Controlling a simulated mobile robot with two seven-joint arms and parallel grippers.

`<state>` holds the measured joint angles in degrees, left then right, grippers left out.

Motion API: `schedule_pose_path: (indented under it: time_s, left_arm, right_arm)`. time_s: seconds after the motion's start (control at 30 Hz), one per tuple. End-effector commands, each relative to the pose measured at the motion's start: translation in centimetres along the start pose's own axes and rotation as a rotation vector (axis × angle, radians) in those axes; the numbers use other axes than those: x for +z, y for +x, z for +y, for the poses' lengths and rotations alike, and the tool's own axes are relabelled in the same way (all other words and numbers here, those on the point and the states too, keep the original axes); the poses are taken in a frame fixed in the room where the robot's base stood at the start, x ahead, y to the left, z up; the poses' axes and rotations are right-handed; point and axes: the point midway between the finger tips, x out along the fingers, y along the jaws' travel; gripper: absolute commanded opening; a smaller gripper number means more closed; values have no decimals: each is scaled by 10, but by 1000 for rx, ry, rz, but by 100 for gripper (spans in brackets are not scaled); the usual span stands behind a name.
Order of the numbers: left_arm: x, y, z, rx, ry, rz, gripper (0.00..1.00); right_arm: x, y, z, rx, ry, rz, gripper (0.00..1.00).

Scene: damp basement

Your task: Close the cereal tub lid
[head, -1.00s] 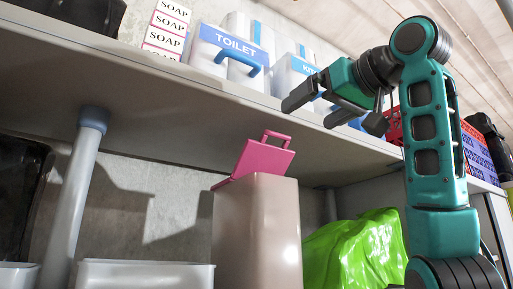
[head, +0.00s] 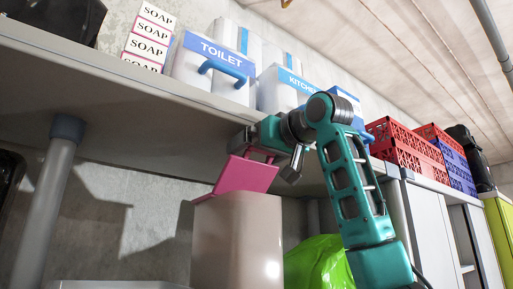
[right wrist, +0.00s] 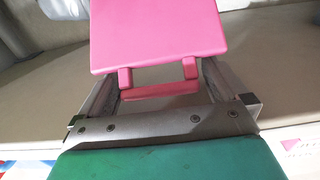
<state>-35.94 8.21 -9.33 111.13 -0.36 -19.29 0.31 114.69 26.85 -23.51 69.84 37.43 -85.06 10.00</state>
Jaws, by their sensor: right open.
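The cereal tub (head: 235,240) is a tall beige box standing under the shelf. Its pink lid (head: 246,177) is tilted up, open, hinged at the tub's left side. My right gripper (head: 267,153) is at the lid's raised upper edge, under the shelf's front edge. In the right wrist view the lid (right wrist: 155,35) fills the top, and its pink handle (right wrist: 160,91) lies between the two spread fingers of my right gripper (right wrist: 158,85). The fingers are open, with gaps beside the handle. The tub's inside is hidden. My left gripper is not in view.
The shelf (head: 130,95) runs close above the lid and gripper. A post (head: 45,200) stands at the left, and a green bag (head: 318,262) lies right of the tub.

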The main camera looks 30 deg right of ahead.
Motion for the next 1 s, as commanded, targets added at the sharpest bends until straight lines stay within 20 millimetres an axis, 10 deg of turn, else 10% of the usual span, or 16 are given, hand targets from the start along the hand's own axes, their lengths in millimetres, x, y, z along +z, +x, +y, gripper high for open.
schedule_pose_path:
  time_s: [0.27, 1.0]
  left_arm:
    - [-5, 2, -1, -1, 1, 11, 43]
    - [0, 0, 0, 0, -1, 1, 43]
  right_arm:
    - [0, 1, 0, 0, 0, 0, 99]
    - [0, 1, 0, 0, 0, 1, 28]
